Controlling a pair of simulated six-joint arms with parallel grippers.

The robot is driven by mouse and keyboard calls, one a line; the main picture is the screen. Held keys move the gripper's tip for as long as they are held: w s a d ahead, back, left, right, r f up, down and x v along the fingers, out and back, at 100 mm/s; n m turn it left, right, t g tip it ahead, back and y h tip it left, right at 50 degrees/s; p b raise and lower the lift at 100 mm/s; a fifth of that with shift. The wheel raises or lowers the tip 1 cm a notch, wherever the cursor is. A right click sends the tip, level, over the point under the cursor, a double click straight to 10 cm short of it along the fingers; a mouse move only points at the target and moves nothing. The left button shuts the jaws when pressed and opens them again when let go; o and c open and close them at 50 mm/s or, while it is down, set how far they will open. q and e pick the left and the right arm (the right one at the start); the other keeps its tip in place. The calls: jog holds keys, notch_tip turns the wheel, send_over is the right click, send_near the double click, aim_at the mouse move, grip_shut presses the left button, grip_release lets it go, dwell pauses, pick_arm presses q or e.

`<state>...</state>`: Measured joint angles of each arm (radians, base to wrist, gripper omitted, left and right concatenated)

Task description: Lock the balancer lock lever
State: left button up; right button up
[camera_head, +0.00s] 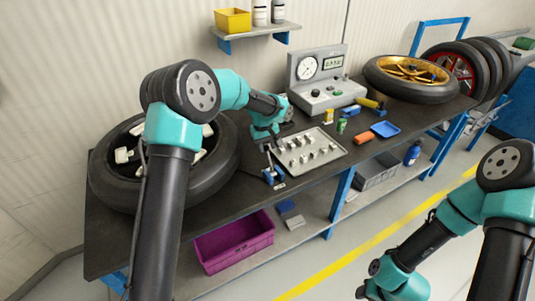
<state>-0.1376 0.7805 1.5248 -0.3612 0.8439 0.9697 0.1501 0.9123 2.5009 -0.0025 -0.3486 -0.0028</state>
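My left arm reaches in over the wheel on the left. Its gripper (272,145) points down at the bench, beside the left edge of the metal tray. A small blue fixture with a dark upright stem (272,175) stands on the bench right below the gripper. It may be the balancer lock lever, but it is too small to be sure. I cannot tell whether the gripper touches the stem or whether its fingers are shut. My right gripper (378,288) hangs low at the bottom edge, over the floor and away from the bench; its fingers are not clear.
A tray (322,159) of small metal weights lies right of the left gripper. A grey gauge console (318,100) stands behind. A black tyre (222,175) lies left, and a gold-rimmed wheel (410,92) lies right. Small tools and a blue dish (385,129) lie between.

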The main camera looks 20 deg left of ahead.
aim_at(269, 159)
pick_arm(q)
jog(key=shift+w+d+f, duration=0.1)
jog(key=shift+f, duration=1)
jog(key=shift+d+f, duration=0.1)
jog(key=shift+f, duration=0.95)
grip_shut()
